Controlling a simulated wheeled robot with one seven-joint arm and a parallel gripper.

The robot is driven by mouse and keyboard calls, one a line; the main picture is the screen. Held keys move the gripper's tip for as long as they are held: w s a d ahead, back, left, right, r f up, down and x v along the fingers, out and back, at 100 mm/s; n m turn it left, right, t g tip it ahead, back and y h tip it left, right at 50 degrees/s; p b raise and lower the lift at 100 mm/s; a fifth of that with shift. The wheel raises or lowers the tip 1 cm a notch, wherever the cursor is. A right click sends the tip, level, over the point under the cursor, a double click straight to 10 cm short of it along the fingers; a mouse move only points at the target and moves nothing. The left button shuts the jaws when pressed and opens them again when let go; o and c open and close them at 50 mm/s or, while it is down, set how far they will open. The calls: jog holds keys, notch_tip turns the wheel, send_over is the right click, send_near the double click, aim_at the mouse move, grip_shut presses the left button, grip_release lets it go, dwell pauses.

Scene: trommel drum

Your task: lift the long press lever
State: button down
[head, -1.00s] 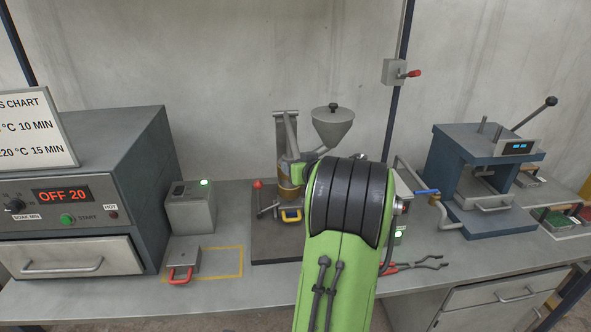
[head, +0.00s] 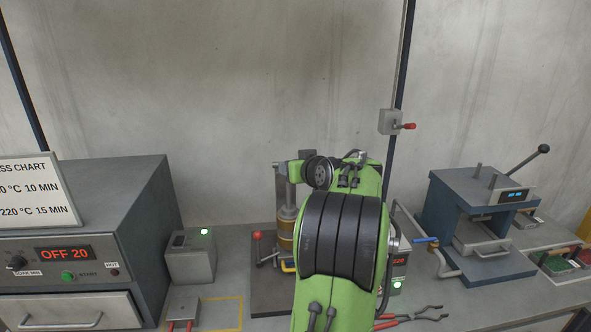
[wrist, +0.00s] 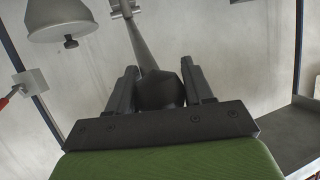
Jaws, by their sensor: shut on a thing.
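The long press lever (wrist: 143,45) is a grey rod with a dark rounded knob (wrist: 158,92) at its near end. In the wrist view it runs from the knob up to a crosspiece (wrist: 125,9) at the top. My gripper (wrist: 158,78) is shut on the knob, with one finger on each side of it. In the head view the grey press column (head: 281,188) stands on a dark base plate (head: 268,290), left of my green arm. My arm hides my gripper and most of the lever there.
The grey hopper (wrist: 62,18) hangs close at upper left in the wrist view. A wall switch box (head: 390,122) has a red handle. An oven (head: 120,215) stands left; a blue press (head: 440,200) stands right. Red-handled tongs (head: 408,318) lie on the bench.

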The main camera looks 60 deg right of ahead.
jog(key=shift+w+a+r, duration=0.1)
jog(key=shift+w+r, duration=0.05)
jog(key=shift+r, duration=0.05)
jog(key=c, duration=0.8)
grip_release()
jog(key=o, duration=0.3)
jog(key=shift+f, duration=0.15)
jog(key=b+v, duration=0.2)
jog(key=v, duration=1.3)
jog(key=shift+s+b, duration=0.35)
jog(key=shift+b, duration=0.05)
